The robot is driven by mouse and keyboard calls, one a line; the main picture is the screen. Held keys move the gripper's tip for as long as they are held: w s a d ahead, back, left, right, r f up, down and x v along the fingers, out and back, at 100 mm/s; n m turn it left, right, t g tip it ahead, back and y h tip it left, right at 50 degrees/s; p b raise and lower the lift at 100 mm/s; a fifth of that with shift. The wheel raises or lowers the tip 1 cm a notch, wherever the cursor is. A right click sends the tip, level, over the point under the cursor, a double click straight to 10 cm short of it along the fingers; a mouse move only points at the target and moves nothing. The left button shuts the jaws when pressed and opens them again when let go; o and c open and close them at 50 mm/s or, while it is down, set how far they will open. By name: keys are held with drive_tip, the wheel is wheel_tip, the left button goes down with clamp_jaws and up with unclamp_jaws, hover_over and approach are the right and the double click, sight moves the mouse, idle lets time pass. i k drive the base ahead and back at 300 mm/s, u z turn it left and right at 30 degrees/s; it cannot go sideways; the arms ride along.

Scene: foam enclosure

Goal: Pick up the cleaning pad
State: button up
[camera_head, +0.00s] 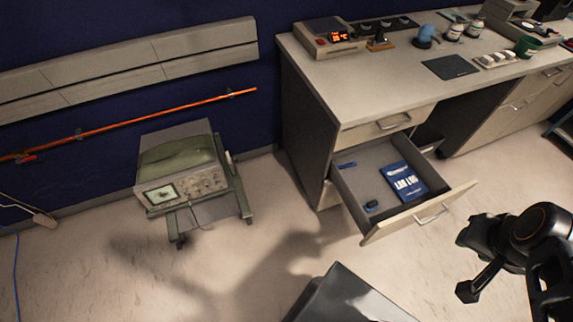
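I cannot pick out a cleaning pad for certain. A flat dark rectangular mat (451,67) lies on the desk top, and I cannot tell whether it is the pad. The open drawer (361,185) below holds a blue "LAB LOG" book (405,181), a small blue item (346,165) at its back left and a small dark blue item (372,206) near its front left. My dark arm comes in at the lower right. My gripper (478,262) appears there, to the right of the drawer and apart from it.
The desk (370,75) carries a device with a red display (329,36), jars, a green cup (527,46) and a blue object (426,35). An oscilloscope on a wheeled cart (184,170) stands left. The pulled-out drawer juts into the room. Floor between them is clear.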

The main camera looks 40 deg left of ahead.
sight(371, 206)
drive_tip(key=u, duration=0.6)
drive_tip(key=k, duration=0.6)
drive_tip(key=u, duration=0.8)
drive_tip(key=i, duration=0.95)
drive_tip(key=u, duration=0.15)
